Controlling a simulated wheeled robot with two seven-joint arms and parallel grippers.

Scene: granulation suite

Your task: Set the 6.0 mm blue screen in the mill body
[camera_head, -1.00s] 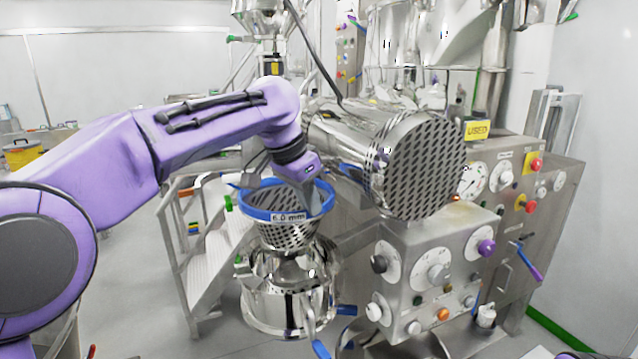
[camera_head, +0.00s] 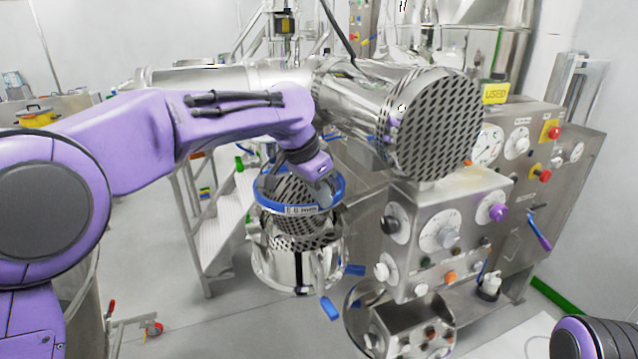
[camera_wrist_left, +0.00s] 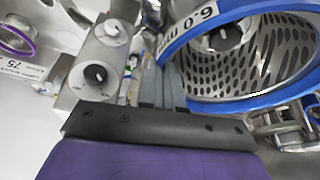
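The 6.0 mm blue screen (camera_head: 302,210) is a perforated metal cone with a blue rim and a white label. My left gripper (camera_head: 324,190) holds it at the right side of its rim. In the left wrist view the blue rim (camera_wrist_left: 230,104) lies against the grey fingers (camera_wrist_left: 168,85), and I look into the perforated cone. The shiny steel mill body (camera_head: 293,268) stands directly below the screen. The cone's lower part overlaps the mill mouth; I cannot tell whether it is seated. My right gripper is out of view.
A large perforated drum (camera_head: 437,125) stands right of the screen, above a control box (camera_head: 445,235) with knobs. Blue-gripped handles (camera_head: 330,308) stick out from the mill's right. Metal steps (camera_head: 220,225) stand at the left. A yellow USED sign (camera_head: 495,93) is at the right.

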